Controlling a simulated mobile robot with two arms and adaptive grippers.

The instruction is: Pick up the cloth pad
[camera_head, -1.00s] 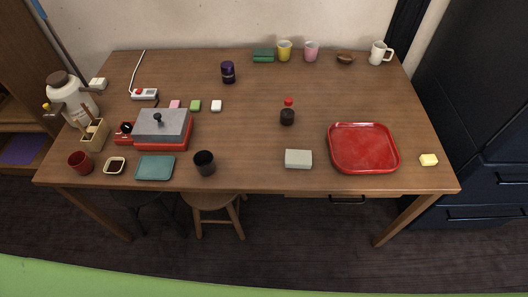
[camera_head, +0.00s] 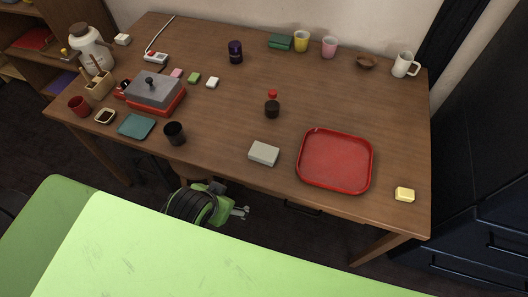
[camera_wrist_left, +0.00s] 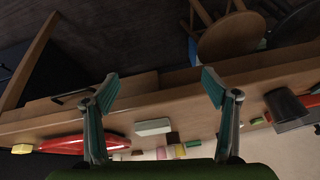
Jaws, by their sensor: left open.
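A flat teal square that looks like the cloth pad (camera_head: 136,125) lies near the front left edge of the wooden table (camera_head: 225,112), beside a black cup (camera_head: 175,133). My left gripper (camera_head: 241,212) is in front of the table's front edge in the head view, well to the right of the pad and apart from it. In the left wrist view its two fingers (camera_wrist_left: 160,88) are spread with nothing between them. A black cup (camera_wrist_left: 286,107) shows at the right there. My right gripper is not in view.
A grey box (camera_head: 264,153), a red tray (camera_head: 335,160) and a yellow block (camera_head: 405,194) stand along the front right. A red and grey press-like item (camera_head: 153,92) and a saucer (camera_head: 105,116) are near the pad. A stool (camera_wrist_left: 231,38) is under the table.

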